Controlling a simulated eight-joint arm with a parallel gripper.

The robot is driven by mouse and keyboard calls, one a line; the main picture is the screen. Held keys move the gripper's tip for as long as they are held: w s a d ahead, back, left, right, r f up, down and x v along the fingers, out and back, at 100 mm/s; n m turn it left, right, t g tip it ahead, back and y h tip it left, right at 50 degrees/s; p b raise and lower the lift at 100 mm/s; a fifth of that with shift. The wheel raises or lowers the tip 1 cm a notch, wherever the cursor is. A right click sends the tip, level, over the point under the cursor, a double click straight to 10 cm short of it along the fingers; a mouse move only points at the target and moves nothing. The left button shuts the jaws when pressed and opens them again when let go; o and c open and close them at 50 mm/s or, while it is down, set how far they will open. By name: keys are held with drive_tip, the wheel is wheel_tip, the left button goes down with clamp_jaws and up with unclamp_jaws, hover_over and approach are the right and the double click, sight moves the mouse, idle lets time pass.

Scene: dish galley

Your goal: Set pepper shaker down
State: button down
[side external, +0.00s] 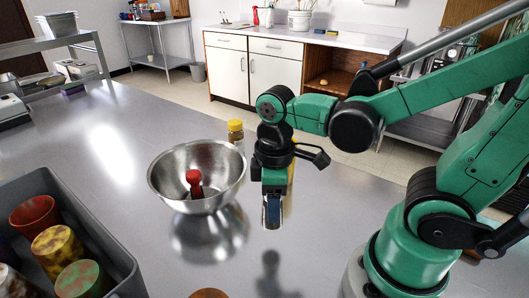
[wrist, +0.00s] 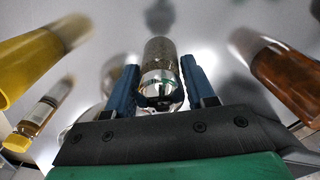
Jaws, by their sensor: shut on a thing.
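My gripper (wrist: 160,88) is shut on the pepper shaker (wrist: 160,55), a clear cylinder with dark speckled contents and a shiny metal end. In the wrist view, a blue finger lies on each side of it. In the side external view my gripper (side external: 272,212) points down over the steel counter (side external: 330,215), right of the metal bowl. The fingers largely hide the shaker there. A gap shows between the fingertips and the dark reflection below, so the shaker looks held a little above the counter; its exact height is unclear.
A steel bowl (side external: 172,182) holds a red object (side external: 194,182). A yellow-capped jar (side external: 235,132) stands behind it. A grey bin (side external: 120,262) with several cups is at front left. The wrist view shows a yellow object (wrist: 35,65) left and a brown bottle (wrist: 280,75) right.

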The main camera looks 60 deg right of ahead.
drive_tip(key=shift+f, duration=2.4)
drive_tip(key=shift+f, duration=0.1)
drive_tip(key=shift+c, duration=1.5)
unclamp_jaws()
wheel_tip(320, 180, up, 12)
drive_tip(key=shift+f, duration=0.1)
drive_tip(key=shift+w+d+f+m+t, duration=0.3)
drive_tip(key=shift+w+m+t, duration=0.5)
drive_tip(key=shift+m+t, duration=0.4)
drive_tip(key=shift+w+d+f+m+t, duration=0.2)
drive_tip(key=shift+w+d+m+t, duration=0.15)
drive_tip(key=shift+w+m+t, duration=0.6)
drive_tip(key=shift+w+d+f+m+t, duration=0.3)
drive_tip(key=shift+w+m+t, duration=0.3)
drive_tip(key=shift+m+t, duration=0.75)
